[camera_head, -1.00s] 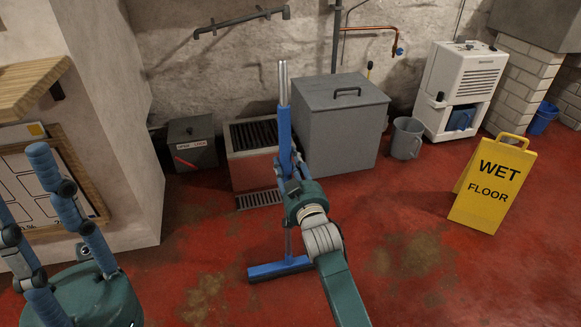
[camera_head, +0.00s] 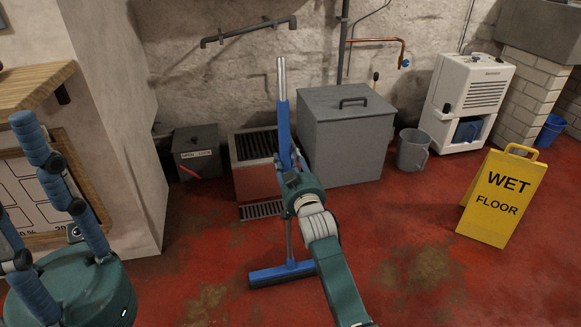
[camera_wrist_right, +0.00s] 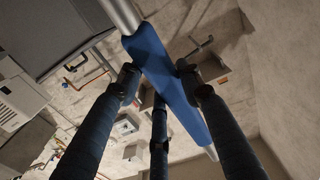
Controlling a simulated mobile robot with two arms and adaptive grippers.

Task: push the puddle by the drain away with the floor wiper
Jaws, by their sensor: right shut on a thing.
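The floor wiper has a blue handle (camera_head: 284,130) with a grey metal top and a wide blue head (camera_head: 283,273) resting on the red floor. My right gripper (camera_head: 291,180) is shut on the handle, which stands almost upright; the right wrist view shows its fingers (camera_wrist_right: 160,85) around the blue grip (camera_wrist_right: 165,80). The drain grate (camera_head: 262,210) lies in the floor behind the wiper head, a little to its left. I cannot make out a clear puddle edge near it. My left gripper (camera_head: 22,170) is at the left edge, empty, with its fingers spread.
A grated basin (camera_head: 262,180) and a grey lidded box (camera_head: 345,140) stand behind the drain. A yellow wet floor sign (camera_head: 502,197) stands at right. Open floor lies right of the wiper.

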